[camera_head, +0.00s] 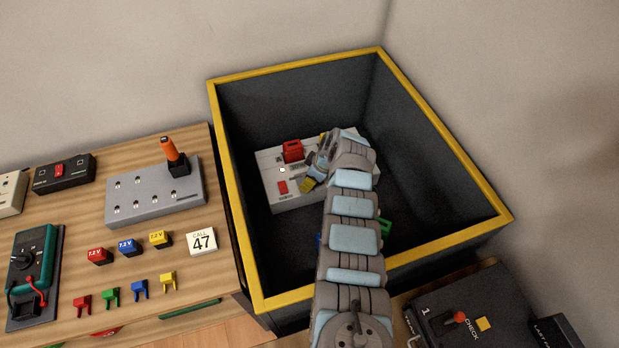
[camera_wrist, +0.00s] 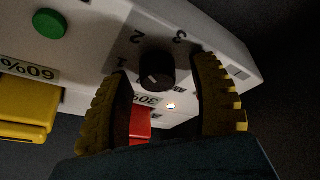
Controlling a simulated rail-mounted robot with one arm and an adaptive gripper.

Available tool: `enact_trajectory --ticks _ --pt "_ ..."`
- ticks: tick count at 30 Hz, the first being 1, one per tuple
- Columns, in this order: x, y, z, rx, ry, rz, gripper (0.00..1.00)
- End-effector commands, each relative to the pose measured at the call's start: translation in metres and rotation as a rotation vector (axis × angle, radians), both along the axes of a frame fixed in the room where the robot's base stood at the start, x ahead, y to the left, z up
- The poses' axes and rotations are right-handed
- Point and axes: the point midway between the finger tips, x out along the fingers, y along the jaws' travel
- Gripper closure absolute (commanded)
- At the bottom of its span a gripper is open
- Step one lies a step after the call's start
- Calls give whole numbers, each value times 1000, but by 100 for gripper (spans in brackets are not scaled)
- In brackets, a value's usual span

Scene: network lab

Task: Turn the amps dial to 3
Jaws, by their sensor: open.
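The black round dial (camera_wrist: 157,70) is on a pale device panel (camera_wrist: 90,45), with the numbers 1, 2 and 3 printed around it. A small light mark shows on the knob, but I cannot tell surely which number it points at. My gripper (camera_wrist: 164,76) is open, with one yellow ribbed finger on each side of the dial. I cannot tell whether the fingers touch it. In the head view the pale device (camera_head: 269,166) lies in a dark bin, and my gripper (camera_head: 312,176) is over it, hiding the dial there.
The bin (camera_head: 229,165) has high walls with a yellow rim around my arm. A red block (camera_head: 293,151) stands on the device. In the wrist view a green button (camera_wrist: 50,23) and a yellow block (camera_wrist: 25,105) are nearby. A wooden bench (camera_head: 85,190) is left.

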Motion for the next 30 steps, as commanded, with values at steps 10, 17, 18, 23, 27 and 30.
enact_trajectory --ticks 10,17,18,23,27,30 --pt "0 0 1 0 0 0 82" --pt "0 0 0 0 0 0 100" --pt "0 0 0 0 0 0 100" --pt "0 0 1 -1 0 -8 100" --pt "0 0 3 -1 -2 -39 100" --pt "0 0 3 -2 -1 -82 100"
